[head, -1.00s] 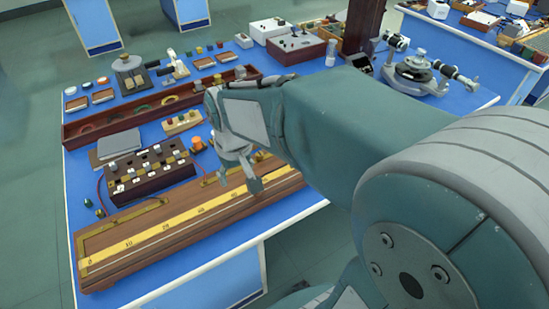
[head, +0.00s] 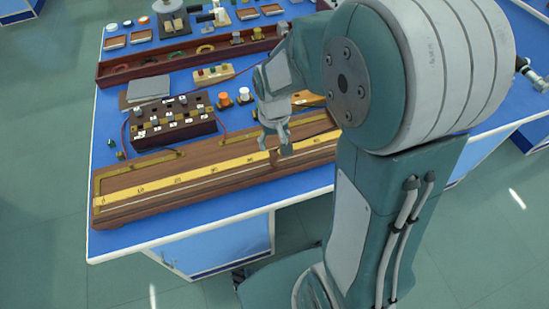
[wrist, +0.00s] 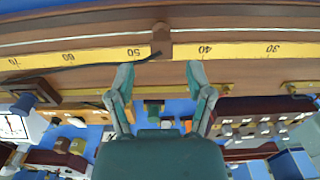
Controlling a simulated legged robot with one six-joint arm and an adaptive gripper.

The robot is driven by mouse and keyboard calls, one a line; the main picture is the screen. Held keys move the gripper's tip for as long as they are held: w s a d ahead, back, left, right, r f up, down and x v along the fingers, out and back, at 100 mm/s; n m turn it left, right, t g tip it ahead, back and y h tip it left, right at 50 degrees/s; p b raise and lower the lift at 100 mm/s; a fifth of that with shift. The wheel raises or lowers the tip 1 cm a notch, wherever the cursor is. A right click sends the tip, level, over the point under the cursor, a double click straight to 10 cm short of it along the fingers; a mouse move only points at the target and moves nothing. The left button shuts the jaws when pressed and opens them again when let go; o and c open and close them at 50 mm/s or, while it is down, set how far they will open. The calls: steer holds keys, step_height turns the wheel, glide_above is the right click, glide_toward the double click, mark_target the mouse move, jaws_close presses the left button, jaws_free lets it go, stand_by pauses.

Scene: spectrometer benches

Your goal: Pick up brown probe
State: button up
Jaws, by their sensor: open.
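The brown probe (wrist: 161,40) is a small upright block on the yellow scale of the long wooden bridge (wrist: 90,42), between the 40 and 50 marks in the wrist view, with a dark wire at its foot. It also shows small in the head view (head: 275,158), between and just below my fingertips. My gripper (wrist: 159,70) is open and empty, its two fingers spread to either side of the probe's line and apart from it. In the head view my gripper (head: 275,147) hangs over the front of the bridge. My arm hides part of the bridge's right end.
A dark resistance box (head: 172,123) with white labels stands behind the bridge's left part. White and orange knobs (head: 225,99) are close behind my gripper. A long wooden tray (head: 160,66) lies farther back. The blue bench edge (head: 150,240) runs in front of the bridge.

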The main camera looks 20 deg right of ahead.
mark_target(274, 152)
step_height(274, 152, down, 5)
steer(key=shift+a+r, duration=0.15)
steer(key=shift+r, duration=0.05)
steer(key=shift+s, duration=0.1)
jaws_close()
steer(key=shift+r, duration=0.15)
